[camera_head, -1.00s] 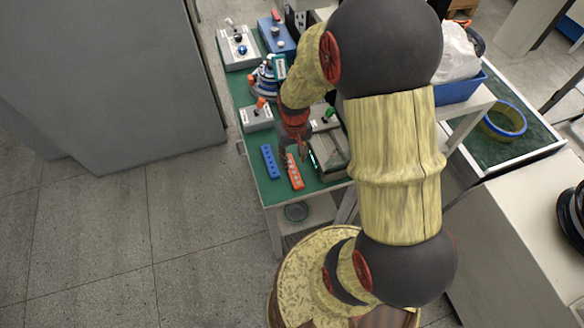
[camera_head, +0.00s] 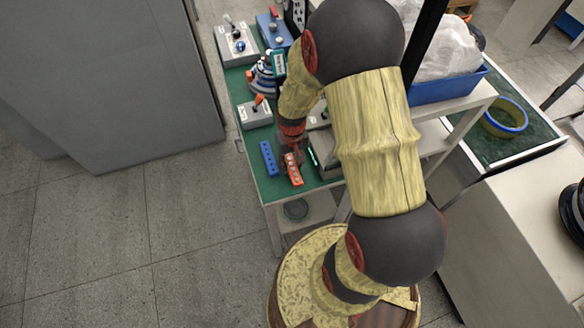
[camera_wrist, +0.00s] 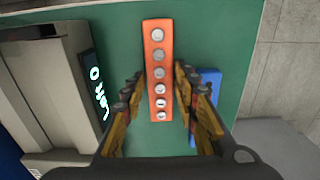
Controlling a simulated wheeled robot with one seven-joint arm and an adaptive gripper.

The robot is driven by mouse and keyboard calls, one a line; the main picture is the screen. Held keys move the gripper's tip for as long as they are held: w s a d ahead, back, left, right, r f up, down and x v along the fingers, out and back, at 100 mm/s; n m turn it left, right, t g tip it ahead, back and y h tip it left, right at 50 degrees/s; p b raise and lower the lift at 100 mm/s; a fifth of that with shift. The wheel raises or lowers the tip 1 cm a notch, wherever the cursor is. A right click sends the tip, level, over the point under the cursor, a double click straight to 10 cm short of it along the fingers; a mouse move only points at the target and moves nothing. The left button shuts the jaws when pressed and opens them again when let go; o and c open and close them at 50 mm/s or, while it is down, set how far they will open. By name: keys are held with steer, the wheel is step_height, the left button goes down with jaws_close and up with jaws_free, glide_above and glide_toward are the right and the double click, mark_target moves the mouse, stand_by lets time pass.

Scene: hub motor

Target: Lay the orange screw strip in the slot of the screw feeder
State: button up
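The orange screw strip (camera_head: 293,173), with a row of several silver screw heads, lies on the green table top near its front edge. It also shows in the wrist view (camera_wrist: 157,42), running lengthwise between the fingers. My gripper (camera_head: 293,155) is over the far end of the strip; in the wrist view its fingers (camera_wrist: 160,80) are open, one on each side of the strip, with gaps left. A grey box with a lit display, apparently the screw feeder (camera_wrist: 45,80), stands left of the strip in the wrist view. My arm partly hides it in the head view; I cannot make out its slot.
A blue strip (camera_head: 269,158) lies close beside the orange one, also in the wrist view (camera_wrist: 209,85). A grey control box (camera_head: 255,115) with an orange knob and a round stacked device (camera_head: 262,77) stand further back. The table's edge is close by.

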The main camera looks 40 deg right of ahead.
steer(key=c, duration=0.6)
steer(key=shift+r, duration=0.1)
jaws_close()
